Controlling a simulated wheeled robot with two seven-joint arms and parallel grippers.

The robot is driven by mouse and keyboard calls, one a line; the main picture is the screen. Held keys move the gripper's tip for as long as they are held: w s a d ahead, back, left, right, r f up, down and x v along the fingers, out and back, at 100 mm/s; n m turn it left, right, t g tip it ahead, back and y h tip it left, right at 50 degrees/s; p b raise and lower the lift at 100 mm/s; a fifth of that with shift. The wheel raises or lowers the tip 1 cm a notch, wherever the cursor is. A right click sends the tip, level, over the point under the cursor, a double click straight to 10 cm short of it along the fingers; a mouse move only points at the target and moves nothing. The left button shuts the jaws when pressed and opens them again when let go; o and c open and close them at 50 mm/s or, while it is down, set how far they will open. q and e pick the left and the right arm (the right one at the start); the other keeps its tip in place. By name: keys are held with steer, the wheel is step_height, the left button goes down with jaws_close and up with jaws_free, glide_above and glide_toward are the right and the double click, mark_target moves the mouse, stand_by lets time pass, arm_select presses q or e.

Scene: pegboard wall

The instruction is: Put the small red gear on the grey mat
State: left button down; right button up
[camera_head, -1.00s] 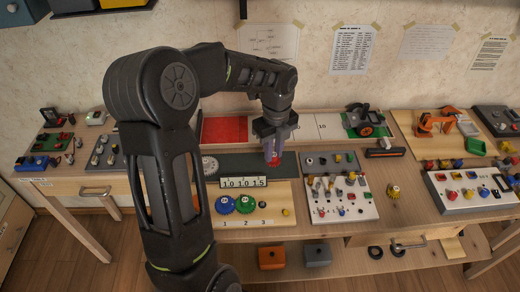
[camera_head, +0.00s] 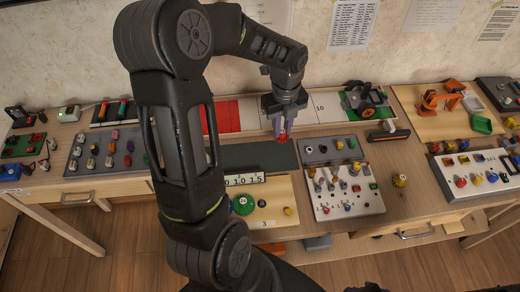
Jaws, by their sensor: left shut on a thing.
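The small red gear (camera_head: 282,138) is between the fingertips of my left gripper (camera_head: 283,128), which is shut on it. The fingers point down and partly cover the gear. The dark grey mat (camera_head: 262,158) lies on the table just below and in front of the gear in the picture. The gear shows against the mat's far edge, and its exact height above the mat is hard to tell. My left arm hides the mat's left part. My right gripper is not in view.
A red and white strip (camera_head: 228,115) lies behind the mat. A numbered plate (camera_head: 243,180) and a green gear (camera_head: 243,204) are in front. Panels with switches and knobs (camera_head: 345,190) stand to the right. A green tray with an orange-wheeled device (camera_head: 366,100) is at the back right.

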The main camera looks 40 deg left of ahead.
mark_target(282, 131)
arm_select(q)
steer(key=shift+f, duration=2.35)
steer(key=shift+f+p, duration=0.35)
steer(key=shift+f, duration=1.55)
steer(key=shift+f, duration=0.1)
steer(key=c, duration=1.3)
jaws_free()
step_height(282, 131, up, 12)
steer(key=shift+r+b, duration=0.15)
steer(key=shift+b, duration=0.45)
